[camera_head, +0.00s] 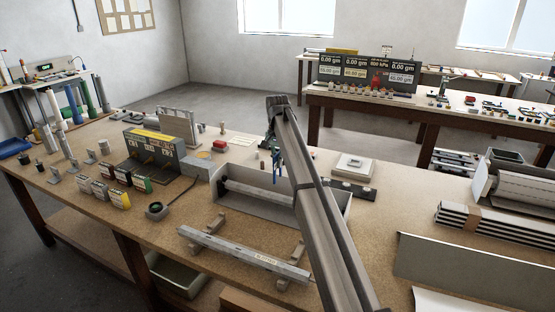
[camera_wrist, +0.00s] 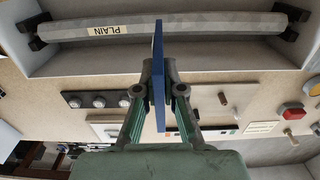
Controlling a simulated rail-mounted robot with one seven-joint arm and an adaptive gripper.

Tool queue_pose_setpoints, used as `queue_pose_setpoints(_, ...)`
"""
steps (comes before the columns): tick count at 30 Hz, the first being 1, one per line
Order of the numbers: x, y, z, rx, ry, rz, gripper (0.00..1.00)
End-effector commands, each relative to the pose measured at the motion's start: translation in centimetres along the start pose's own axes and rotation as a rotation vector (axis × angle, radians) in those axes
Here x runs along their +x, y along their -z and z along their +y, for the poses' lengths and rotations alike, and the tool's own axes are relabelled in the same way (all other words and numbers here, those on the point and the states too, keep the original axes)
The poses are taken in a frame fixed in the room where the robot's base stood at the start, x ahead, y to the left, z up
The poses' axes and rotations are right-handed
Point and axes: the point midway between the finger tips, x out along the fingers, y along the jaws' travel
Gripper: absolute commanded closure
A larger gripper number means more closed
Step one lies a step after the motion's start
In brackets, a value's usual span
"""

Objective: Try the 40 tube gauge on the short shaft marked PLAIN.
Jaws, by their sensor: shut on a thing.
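The short shaft (camera_wrist: 215,25) is a grey bar with a cream label reading PLAIN (camera_wrist: 103,30). It lies across dark end supports inside a light open-topped tray (camera_head: 335,217); the shaft also shows in the head view (camera_head: 246,190). My gripper (camera_wrist: 159,72) is shut on a thin blue plate (camera_wrist: 159,108), seen edge-on, apparently the tube gauge; its 40 mark is not readable. The plate's far end overlaps the shaft's near edge in the wrist view, right of the label. I cannot tell whether they touch. In the head view my arm hides part of the tray.
A longer bar (camera_head: 238,250) lies on wooden blocks in front of the tray. A dark strip with round pieces (camera_wrist: 98,100) and a red-topped box (camera_wrist: 292,111) lie beyond the tray. Small labelled blocks (camera_head: 118,194) stand at left; stacked profiles (camera_head: 490,225) lie at right.

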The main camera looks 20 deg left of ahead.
Motion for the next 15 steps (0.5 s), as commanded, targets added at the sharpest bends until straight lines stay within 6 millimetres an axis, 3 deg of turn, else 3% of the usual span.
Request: queue_pose_setpoints(15,3.9,0.0,0.0,0.000,0.000,0.000,1.00)
